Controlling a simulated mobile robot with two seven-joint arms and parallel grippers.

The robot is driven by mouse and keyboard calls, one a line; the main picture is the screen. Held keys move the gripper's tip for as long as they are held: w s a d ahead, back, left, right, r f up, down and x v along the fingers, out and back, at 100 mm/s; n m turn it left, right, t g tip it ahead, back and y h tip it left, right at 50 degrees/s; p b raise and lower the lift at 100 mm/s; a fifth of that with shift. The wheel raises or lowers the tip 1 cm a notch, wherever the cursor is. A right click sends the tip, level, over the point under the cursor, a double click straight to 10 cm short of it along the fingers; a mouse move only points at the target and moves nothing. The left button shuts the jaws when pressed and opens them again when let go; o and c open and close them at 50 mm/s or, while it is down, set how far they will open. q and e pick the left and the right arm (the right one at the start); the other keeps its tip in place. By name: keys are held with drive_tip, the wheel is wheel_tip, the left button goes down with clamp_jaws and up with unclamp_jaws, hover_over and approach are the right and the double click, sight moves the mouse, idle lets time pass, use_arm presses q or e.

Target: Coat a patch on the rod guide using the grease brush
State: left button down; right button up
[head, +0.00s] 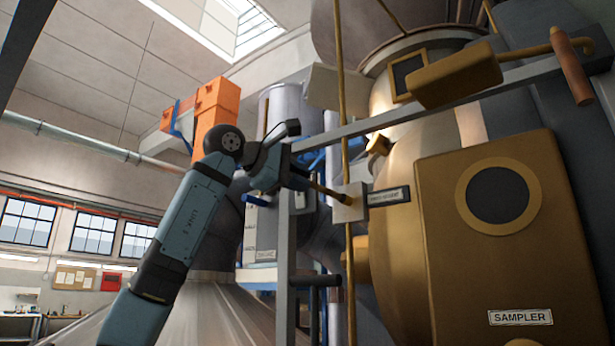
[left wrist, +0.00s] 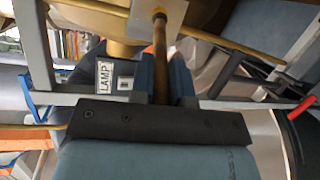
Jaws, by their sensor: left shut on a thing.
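The rod guide (head: 350,203) is a pale block on the tall brass rod (head: 341,110), with a dark label plate (head: 390,196) to its right. It also shows at the top of the left wrist view (left wrist: 147,27). My left gripper (head: 306,182) is just left of the guide, shut on the grease brush (head: 328,191). In the left wrist view the brush's brown handle (left wrist: 160,60) stands between the blue fingers and points at the guide. Its tip overlaps the guide's face; I cannot tell whether it touches. The bristles are not clear. My right gripper is out of view.
A grey rail (head: 430,105) crosses above the guide, and a grey post (head: 284,250) stands close below my left gripper. A large brass housing with a sampler box (head: 490,270) fills the right side. A brass arm (head: 455,75) hangs above.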

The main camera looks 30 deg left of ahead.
use_arm(q)
drive_tip(key=shift+a, duration=2.6)
drive_tip(key=d+r, duration=0.1)
drive_tip(key=d, duration=0.7)
drive_tip(key=shift+r, duration=0.15)
drive_tip(key=shift+s, duration=0.15)
drive_tip(key=shift+s+a+b, duration=0.2)
drive_tip(key=shift+s+b, duration=0.2)
drive_tip(key=shift+s, duration=2.55)
